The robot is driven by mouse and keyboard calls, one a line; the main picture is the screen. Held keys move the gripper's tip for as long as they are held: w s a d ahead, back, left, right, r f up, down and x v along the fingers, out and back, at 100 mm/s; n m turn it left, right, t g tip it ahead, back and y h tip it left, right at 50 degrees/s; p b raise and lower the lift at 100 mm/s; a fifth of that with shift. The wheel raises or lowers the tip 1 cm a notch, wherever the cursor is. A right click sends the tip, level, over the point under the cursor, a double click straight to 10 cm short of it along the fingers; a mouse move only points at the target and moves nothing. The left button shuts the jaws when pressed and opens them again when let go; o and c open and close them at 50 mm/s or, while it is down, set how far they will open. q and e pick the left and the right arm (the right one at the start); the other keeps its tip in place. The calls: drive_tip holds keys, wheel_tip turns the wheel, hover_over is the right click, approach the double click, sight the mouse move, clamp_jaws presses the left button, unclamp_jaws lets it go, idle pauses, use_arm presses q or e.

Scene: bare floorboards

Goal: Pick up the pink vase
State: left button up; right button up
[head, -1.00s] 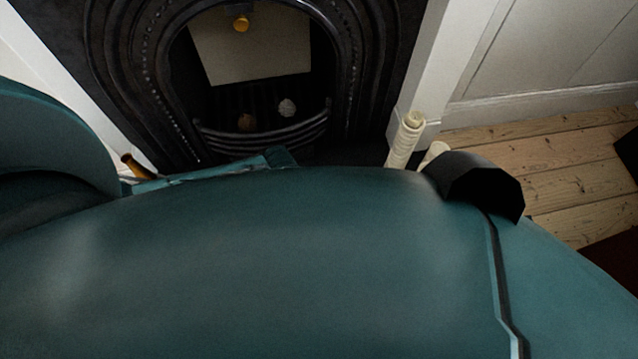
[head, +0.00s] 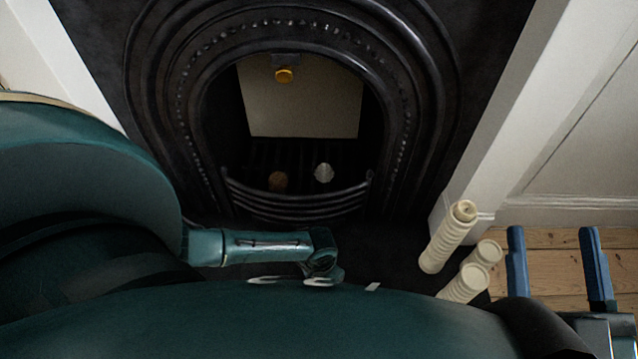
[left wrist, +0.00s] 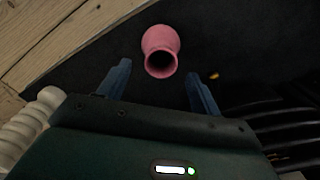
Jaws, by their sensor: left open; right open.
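The pink vase (left wrist: 161,36) is in the left wrist view, against the dark hearth, with its round mouth facing the camera. My left gripper (left wrist: 158,69) is open, with one blue finger on either side of the picture's middle. The vase shows just beyond and between the fingertips, and I see no finger touching it. In the head view the vase is not visible. My right gripper (head: 552,232) is open and empty at the right, above the floorboards. My left gripper cannot be made out in the head view.
A black arched fireplace (head: 300,207) with a curved grate stands ahead. Ribbed cream columns (head: 448,237) stand at its right, and one shows in the left wrist view (left wrist: 22,135). The dark hearth (left wrist: 95,50) borders wooden floorboards (left wrist: 60,35). A white panelled wall (head: 590,140) is at the right.

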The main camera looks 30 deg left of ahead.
use_arm(q)
wheel_tip(320, 180, down, 4)
drive_tip(key=b, duration=0.3)
drive_tip(key=shift+f, duration=0.25)
drive_tip(key=shift+f+b, duration=0.25)
drive_tip(key=shift+b, duration=0.05)
use_arm(e)
drive_tip(key=r+n+y, duration=0.3)
drive_tip(key=r+n+t+y, duration=0.1)
drive_tip(key=r+y, duration=0.1)
drive_tip(key=shift+w+d+n, duration=0.1)
drive_tip(key=shift+d+n, duration=0.15)
drive_tip(key=shift+n, duration=0.15)
use_arm(q)
drive_tip(key=shift+c, duration=0.4)
clamp_jaws()
